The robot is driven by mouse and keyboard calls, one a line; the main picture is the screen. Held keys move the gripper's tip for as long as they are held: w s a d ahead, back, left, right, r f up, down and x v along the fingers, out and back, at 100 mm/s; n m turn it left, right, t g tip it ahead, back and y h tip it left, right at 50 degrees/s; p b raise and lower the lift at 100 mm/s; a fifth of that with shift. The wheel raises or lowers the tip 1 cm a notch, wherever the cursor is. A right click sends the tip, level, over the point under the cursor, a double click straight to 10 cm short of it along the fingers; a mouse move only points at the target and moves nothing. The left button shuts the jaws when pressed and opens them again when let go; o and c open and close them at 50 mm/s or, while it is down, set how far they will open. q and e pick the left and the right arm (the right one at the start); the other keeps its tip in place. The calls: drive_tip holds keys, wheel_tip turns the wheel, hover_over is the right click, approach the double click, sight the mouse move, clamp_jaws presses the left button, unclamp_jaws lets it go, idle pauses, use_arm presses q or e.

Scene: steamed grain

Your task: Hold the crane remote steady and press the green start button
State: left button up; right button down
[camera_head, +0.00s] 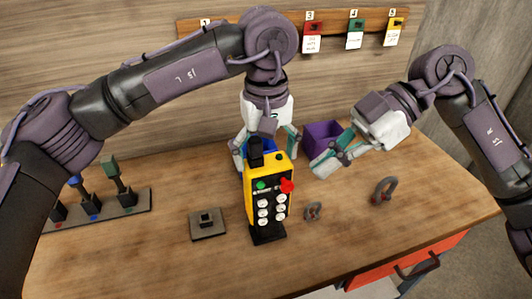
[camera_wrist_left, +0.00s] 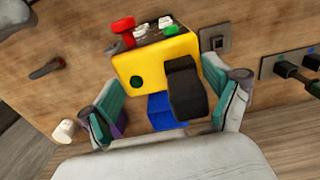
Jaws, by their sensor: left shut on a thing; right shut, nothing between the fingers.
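The yellow crane remote (camera_head: 251,200) stands upright on the table, its button face toward the head camera. It also shows in the wrist view (camera_wrist_left: 158,62). The green start button (camera_head: 261,185) is at the upper left of its face, uncovered, beside a red mushroom button (camera_head: 287,186). My left gripper (camera_head: 265,151) is shut on the remote from behind, near its top; the remote hides part of the fingers. My right gripper (camera_head: 322,166) is shut and empty, to the right of the remote and apart from it.
A purple bin (camera_head: 319,134) stands behind my right gripper. A small dark plate (camera_head: 208,224) lies left of the remote, and a rack with several levers (camera_head: 100,213) farther left. The table front is mostly clear.

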sight(267, 200)
drive_tip(key=shift+a, duration=0.1)
drive_tip(key=s+a+f+m+g+y, duration=0.1)
drive_tip(key=s+a+f+m+y, duration=0.1)
drive_tip(key=s+a+m+y, duration=0.25)
drive_tip(key=s+a+f+m+g+y, duration=0.1)
drive_tip(key=s+a+f+m+y, duration=0.1)
drive_tip(key=s+a+y, duration=0.35)
drive_tip(key=d+f+m+t, duration=0.1)
drive_tip(key=m+t, duration=0.5)
drive_tip(key=m, duration=0.1)
drive_tip(key=d+f+m+t, duration=0.1)
drive_tip(key=d+m+t, duration=0.1)
drive_tip(key=m+t, duration=0.5)
drive_tip(key=d+f+m+t, duration=0.1)
drive_tip(key=m+t, duration=0.5)
drive_tip(key=m, duration=0.1)
drive_tip(key=shift+s+d+f+t, duration=0.15)
drive_tip(key=shift+d+f+t, duration=0.05)
drive_tip(key=shift+f+t, duration=0.2)
drive_tip(key=w+a, duration=0.2)
drive_tip(key=w, duration=0.6)
drive_tip(key=shift+w+a, duration=0.15)
drive_tip(key=shift+a, duration=0.25)
